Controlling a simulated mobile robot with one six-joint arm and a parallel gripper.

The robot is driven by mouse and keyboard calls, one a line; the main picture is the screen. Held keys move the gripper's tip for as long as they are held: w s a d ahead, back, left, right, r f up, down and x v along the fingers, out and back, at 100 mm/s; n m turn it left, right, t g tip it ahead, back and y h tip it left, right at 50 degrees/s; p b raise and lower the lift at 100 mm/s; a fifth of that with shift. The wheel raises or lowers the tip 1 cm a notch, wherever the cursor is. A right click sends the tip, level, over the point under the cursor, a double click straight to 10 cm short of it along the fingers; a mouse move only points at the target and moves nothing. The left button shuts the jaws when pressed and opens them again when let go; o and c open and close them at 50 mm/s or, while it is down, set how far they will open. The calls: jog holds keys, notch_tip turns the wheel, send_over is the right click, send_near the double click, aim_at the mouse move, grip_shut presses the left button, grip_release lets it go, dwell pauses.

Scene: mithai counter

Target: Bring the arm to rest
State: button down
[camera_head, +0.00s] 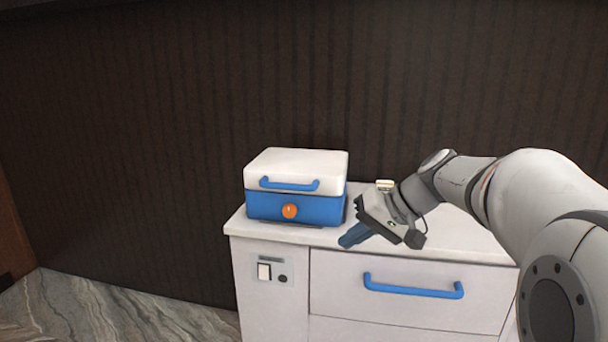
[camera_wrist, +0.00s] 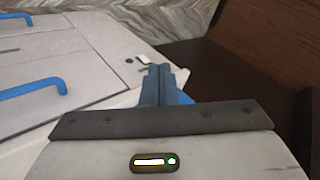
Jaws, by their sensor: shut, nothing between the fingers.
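My gripper (camera_head: 346,241) hangs over the front part of the white counter top, its blue fingers pointing down and to the left. In the wrist view the two blue fingers (camera_wrist: 161,70) lie side by side, shut with nothing between them. My arm reaches in from the right of the head view. The fingers are just right of and in front of a blue and white box (camera_head: 296,208), apart from it as far as I can tell.
The box has a closed white lid, a blue handle and an orange knob (camera_head: 289,211). The white cabinet (camera_head: 335,280) below has a drawer with a blue handle (camera_head: 413,289) and a switch panel (camera_head: 272,270). A dark ribbed wall (camera_head: 180,130) stands behind. Marble floor (camera_head: 110,312) is clear at left.

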jog(key=s+d+h+p, duration=0.3)
jog(key=s+p, duration=0.3)
jog(key=s, duration=0.4)
jog(key=s+d+r+h+p, duration=0.1)
jog(key=s+h+p, duration=0.4)
jog(key=s, duration=0.5)
jog(key=shift+s+d+r+m+g+p, duration=0.15)
jog(key=shift+s+d+m+g+p, duration=0.2)
jog(key=shift+d+p, duration=0.65)
jog(key=shift+w+a, duration=0.1)
jog(key=shift+w, duration=0.05)
